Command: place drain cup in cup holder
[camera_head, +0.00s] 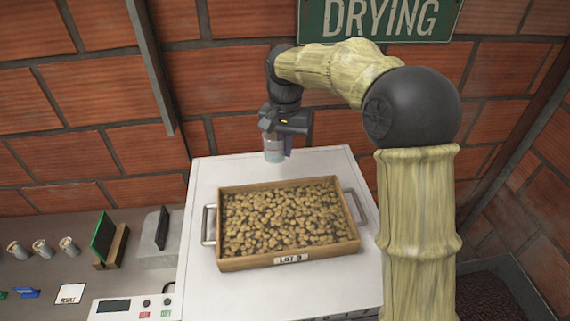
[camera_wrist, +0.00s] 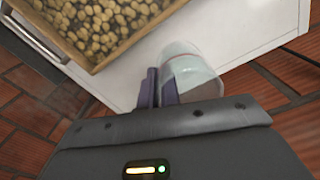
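A pale, see-through cup, which I take as the drain cup (camera_head: 273,149), hangs at my gripper (camera_head: 286,144) above the back part of the white table top. In the wrist view the drain cup (camera_wrist: 190,73) is beside the dark fingers of my gripper (camera_wrist: 159,88). The fingers are close together and appear shut on the cup's edge or a handle; the exact contact is hidden. I cannot make out a cup holder for certain in either view.
A wooden tray (camera_head: 290,261) of brown beans labelled LOT 3, with metal side handles, fills the middle of the white table (camera_head: 195,295). Brick walls stand behind and right. On the left bench are several small cups (camera_head: 42,247), a green board (camera_head: 103,236) and a grey block (camera_head: 161,250).

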